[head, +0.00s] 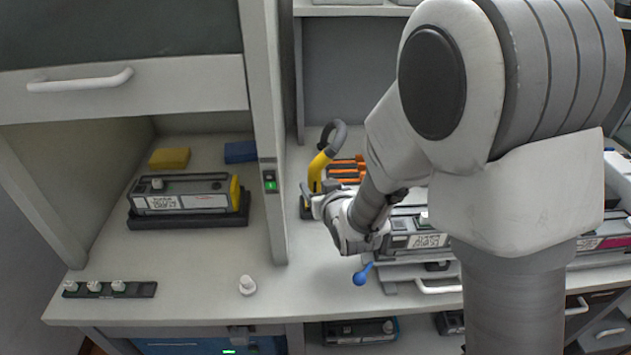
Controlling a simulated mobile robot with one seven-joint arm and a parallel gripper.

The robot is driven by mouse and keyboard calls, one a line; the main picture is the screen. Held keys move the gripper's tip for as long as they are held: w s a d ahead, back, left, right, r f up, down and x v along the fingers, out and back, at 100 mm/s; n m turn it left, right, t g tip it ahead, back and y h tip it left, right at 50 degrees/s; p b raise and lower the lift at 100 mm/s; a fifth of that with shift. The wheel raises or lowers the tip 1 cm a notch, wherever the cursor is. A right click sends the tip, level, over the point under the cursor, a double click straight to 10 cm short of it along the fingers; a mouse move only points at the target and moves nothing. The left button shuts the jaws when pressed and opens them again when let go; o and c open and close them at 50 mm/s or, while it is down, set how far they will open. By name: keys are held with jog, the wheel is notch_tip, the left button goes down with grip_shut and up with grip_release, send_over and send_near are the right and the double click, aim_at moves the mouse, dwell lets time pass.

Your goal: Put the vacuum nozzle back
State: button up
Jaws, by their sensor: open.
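The vacuum nozzle (318,168) is a yellow tube with a grey hose (338,132) curving over its top. It stands nearly upright on the bench, right of the cabinet's side post. Its lower end meets a small dark piece (305,208), perhaps a holder, partly covered by my gripper. My gripper (314,202) is open, at the lower end of the nozzle. Whether the fingers touch the nozzle or are around it, I cannot tell. My arm hides much of the bench to the right.
A toner cartridge (182,185) sits on a black cradle inside the left cabinet, with yellow (169,158) and blue (240,151) blocks behind. A strip with white caps (108,289) and a loose white cap (247,285) lie in front. Orange-slotted parts (346,168) stand beside the nozzle.

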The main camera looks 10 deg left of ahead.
jog(key=v, duration=0.7)
jog(key=shift+s+d+b, duration=0.2)
jog(key=shift+s+b, duration=0.1)
jog(key=shift+b, duration=0.1)
